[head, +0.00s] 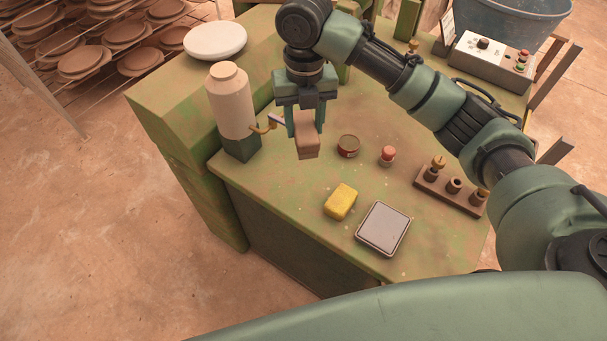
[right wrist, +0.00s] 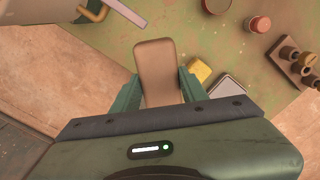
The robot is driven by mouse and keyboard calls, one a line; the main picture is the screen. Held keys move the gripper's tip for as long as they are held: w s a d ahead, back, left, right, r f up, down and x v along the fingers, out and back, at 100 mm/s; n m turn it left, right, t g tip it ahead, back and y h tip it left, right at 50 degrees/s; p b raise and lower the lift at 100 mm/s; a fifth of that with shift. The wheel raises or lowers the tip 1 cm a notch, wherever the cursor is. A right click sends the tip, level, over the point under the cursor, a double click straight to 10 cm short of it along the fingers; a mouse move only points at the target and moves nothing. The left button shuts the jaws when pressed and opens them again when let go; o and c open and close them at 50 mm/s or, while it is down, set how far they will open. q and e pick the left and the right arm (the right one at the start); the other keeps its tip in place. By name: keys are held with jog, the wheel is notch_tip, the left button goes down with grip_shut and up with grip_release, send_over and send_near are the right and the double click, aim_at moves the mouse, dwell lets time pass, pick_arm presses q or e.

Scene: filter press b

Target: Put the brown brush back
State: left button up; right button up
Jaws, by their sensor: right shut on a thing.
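My right gripper (head: 305,118) is shut on the brown brush (head: 306,145), a block-shaped brown piece that hangs below the fingers over the green table (head: 270,178). In the right wrist view the brush (right wrist: 155,65) sits between the two green fingers of the gripper (right wrist: 160,92), its long face toward the camera. The fingers cover part of its sides, and I cannot see any bristles. I cannot tell exactly how high it is above the table. My left gripper is not in view.
Left of the brush stands a cream canister (head: 230,100) with a brass tap (head: 264,128), close by. To the right are a round tin (head: 348,145), a red button (head: 387,155) and a wooden rack (head: 450,188). A yellow sponge (head: 341,201) and grey pad (head: 383,228) lie in front.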

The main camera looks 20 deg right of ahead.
notch_tip(320, 180, down, 17)
jog(key=shift+s+p, duration=0.1)
jog(key=shift+p, duration=1.05)
jog(key=shift+f, duration=0.25)
jog(key=shift+f, duration=0.1)
jog(key=o, duration=1.3)
notch_tip(320, 180, up, 12)
jog(key=shift+r+b, duration=0.15)
jog(key=shift+b, duration=0.6)
